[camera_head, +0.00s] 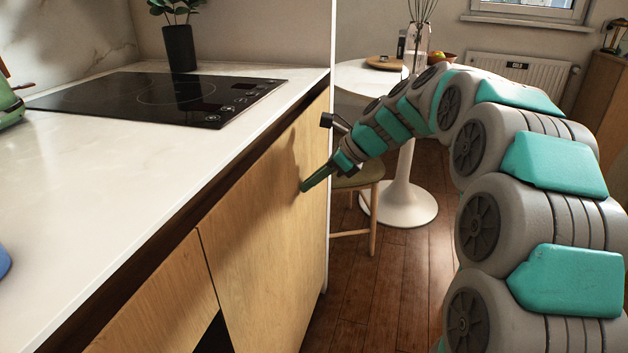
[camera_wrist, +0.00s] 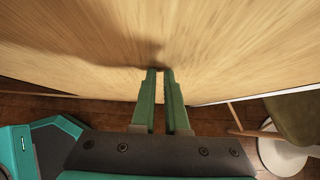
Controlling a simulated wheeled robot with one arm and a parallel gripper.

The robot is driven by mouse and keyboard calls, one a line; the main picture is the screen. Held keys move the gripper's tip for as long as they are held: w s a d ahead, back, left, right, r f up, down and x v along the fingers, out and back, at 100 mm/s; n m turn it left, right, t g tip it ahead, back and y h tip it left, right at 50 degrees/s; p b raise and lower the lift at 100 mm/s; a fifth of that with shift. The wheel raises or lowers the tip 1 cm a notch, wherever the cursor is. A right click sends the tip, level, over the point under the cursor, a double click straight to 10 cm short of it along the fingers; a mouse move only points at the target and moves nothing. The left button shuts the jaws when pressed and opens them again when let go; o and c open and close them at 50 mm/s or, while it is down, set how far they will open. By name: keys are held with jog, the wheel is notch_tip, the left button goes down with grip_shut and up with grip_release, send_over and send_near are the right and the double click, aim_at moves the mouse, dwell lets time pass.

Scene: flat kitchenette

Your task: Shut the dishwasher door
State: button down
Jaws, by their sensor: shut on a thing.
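The dishwasher door appears to be the tall light-wood panel (camera_head: 262,245) under the right end of the counter. It stands close to upright, and I cannot tell whether it is fully flush. My gripper (camera_head: 303,188) reaches in from the right, with its green fingers against the upper right part of the panel. In the wrist view, the gripper (camera_wrist: 160,72) has its fingers nearly together, tips at the wood (camera_wrist: 215,45), with a narrow gap between them. The exact contact at the tips is hidden.
The white counter (camera_head: 120,150) overhangs the panel and carries a black hob (camera_head: 150,97) and a potted plant (camera_head: 180,45). A wood front (camera_head: 165,295) is to the left. A chair (camera_head: 362,180) and a white round table (camera_head: 398,205) stand behind my arm.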

jog(key=s+d+r, duration=0.5)
jog(key=d+r, duration=0.2)
jog(key=d, duration=0.3)
jog(key=s+a+f+n+g+h, duration=0.2)
jog(key=s+f+n, duration=0.25)
jog(key=s, duration=0.45)
jog(key=s+a+f+n+g+h, duration=0.1)
jog(key=s+a+f+n, duration=0.15)
jog(key=s+n, duration=0.5)
jog(key=s+d+f+n+g+h, duration=0.1)
jog(key=s+d+f+n+h, duration=0.1)
jog(key=s, duration=0.8)
jog(key=s+d+f+n+h, duration=0.3)
jog(key=s+d+f+n, duration=0.2)
jog(key=s, duration=0.6)
notch_tip(320, 180, down, 2)
jog(key=n, duration=0.3)
jog(key=shift+s+f+g+p, duration=0.2)
jog(key=shift+g+p, duration=0.2)
